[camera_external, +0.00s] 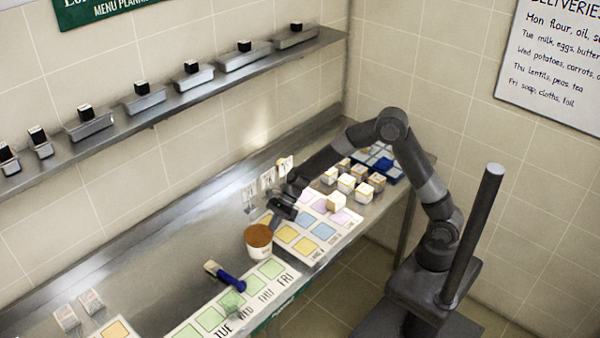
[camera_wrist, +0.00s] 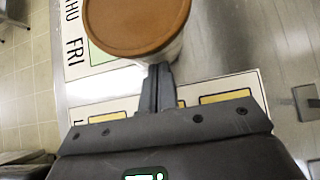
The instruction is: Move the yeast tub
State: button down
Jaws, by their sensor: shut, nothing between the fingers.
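The yeast tub (camera_external: 259,242) looks like a white round tub with a brown top. It stands on the steel counter between the green day board and the coloured board. In the wrist view the tub (camera_wrist: 137,22) is at the top, just beyond my fingertips. My gripper (camera_external: 272,221) is close beside the tub, on its far right side. In the wrist view my gripper (camera_wrist: 158,72) has its fingers together with nothing between them. The fingertips reach the tub's near edge; I cannot tell whether they touch it.
A blue-handled tool (camera_external: 225,276) lies near the tub. A coloured board (camera_external: 318,252) and several white boxes (camera_external: 346,183) are to the right. A shelf (camera_external: 150,108) runs above.

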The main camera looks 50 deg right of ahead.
dwell(0.3)
jog(key=d, duration=0.4)
jog(key=shift+d+r, duration=0.3)
jog(key=shift+d, duration=0.1)
jog(key=s+d+r+n+t+h, duration=0.15)
jog(key=s+d+r+n, duration=0.35)
jog(key=d+r, duration=0.7)
jog(key=s+d+r+n+t+h, duration=0.2)
jog(key=s+d+n, duration=0.4)
jog(key=s+d, duration=0.4)
jog(key=s+d+r+n+t+h, duration=0.2)
jog(key=s+d+r+n+h, duration=0.2)
jog(key=s+d+n, duration=0.3)
jog(key=shift+s+d+r+h, duration=0.25)
jog(key=shift+s+d+h, duration=0.5)
jog(key=shift+s+d, duration=1.1)
jog(key=shift+s+a, duration=0.25)
jog(key=shift+a, duration=0.05)
dwell(1.9)
